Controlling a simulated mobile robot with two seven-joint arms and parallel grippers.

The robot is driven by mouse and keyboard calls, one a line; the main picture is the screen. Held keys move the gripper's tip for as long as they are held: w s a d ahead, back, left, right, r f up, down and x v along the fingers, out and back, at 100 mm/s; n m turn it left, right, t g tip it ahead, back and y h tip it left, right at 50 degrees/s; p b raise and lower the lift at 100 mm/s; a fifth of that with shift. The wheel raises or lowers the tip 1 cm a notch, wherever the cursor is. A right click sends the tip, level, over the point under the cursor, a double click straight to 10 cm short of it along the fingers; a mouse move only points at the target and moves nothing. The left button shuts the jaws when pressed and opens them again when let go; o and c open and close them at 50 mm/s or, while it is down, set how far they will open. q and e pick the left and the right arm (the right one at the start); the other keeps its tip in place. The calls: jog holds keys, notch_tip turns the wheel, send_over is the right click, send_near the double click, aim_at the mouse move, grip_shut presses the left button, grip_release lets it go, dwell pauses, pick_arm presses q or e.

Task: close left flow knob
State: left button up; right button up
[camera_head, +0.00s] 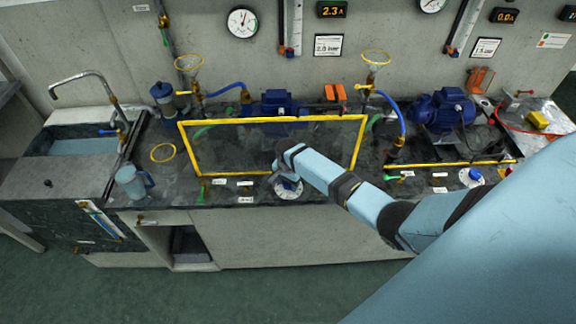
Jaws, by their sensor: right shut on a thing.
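The left flow knob sits on a round white dial plate (289,190) at the front edge of the bench, below the yellow-framed clear guard (230,145). My right arm reaches in from the right, and my right gripper (284,180) is over this dial, shut on the knob. The gripper hides most of the knob, so I cannot tell how far it is turned. A similar blue knob (473,174) on a white dial stands uncovered farther right. My left gripper is not in view.
A sink (80,146) with a tall faucet and a clear pitcher (130,182) are at the left. A blue pump (442,108) stands at the right. Small green-handled valves (202,192) and labels line the front edge. Gauges (242,21) hang on the wall.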

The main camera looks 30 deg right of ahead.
jog(key=shift+w+d+r, duration=0.1)
jog(key=o, duration=0.9)
notch_tip(320, 180, up, 14)
jog(key=shift+f+b, duration=0.15)
jog(key=shift+b, duration=0.4)
